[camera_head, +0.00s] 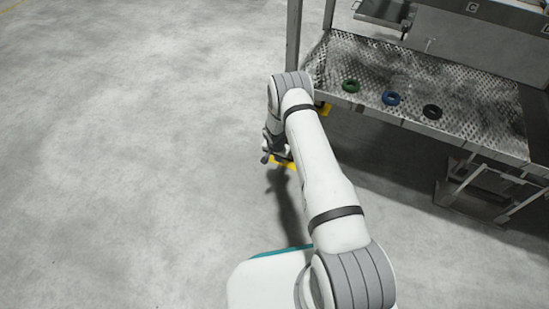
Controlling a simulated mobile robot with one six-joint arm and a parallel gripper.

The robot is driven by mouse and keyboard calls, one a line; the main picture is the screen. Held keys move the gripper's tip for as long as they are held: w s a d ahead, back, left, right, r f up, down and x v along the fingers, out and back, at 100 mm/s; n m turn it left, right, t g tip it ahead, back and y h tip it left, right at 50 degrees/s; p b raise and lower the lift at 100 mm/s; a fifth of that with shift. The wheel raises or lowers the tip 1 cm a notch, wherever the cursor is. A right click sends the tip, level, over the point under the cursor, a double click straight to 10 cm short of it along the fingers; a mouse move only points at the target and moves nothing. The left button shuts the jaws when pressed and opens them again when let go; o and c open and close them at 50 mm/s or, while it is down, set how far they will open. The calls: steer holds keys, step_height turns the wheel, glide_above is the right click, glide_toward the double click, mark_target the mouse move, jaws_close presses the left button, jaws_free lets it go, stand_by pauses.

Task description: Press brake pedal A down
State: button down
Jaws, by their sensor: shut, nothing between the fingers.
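My gripper (267,158) hangs low in front of the left end of the metal rack, with its fingers shut and empty. A yellow piece (286,164), which looks like a pedal, shows low down just right of the gripper, partly hidden by my arm. I cannot tell whether the fingers touch it. Another yellow part (323,109) shows beside the rack's left end, also partly covered by my arm. No letter is readable on either, so I cannot tell which is brake pedal A or whether it is pressed down.
The rack's worn metal shelf (465,92) carries a green ring (350,86), a blue ring (391,98) and a black ring (432,112). A post (293,35) rises at its left end. A low metal frame (470,200) stands at right. The floor (130,150) at left is clear.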

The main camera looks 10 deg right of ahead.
stand_by(0.3)
steer(key=s+a+r+p, duration=0.4)
steer(key=s+r, duration=0.2)
steer(key=r, duration=0.5)
steer(key=shift+a+r, duration=0.15)
steer(key=shift+r, duration=0.15)
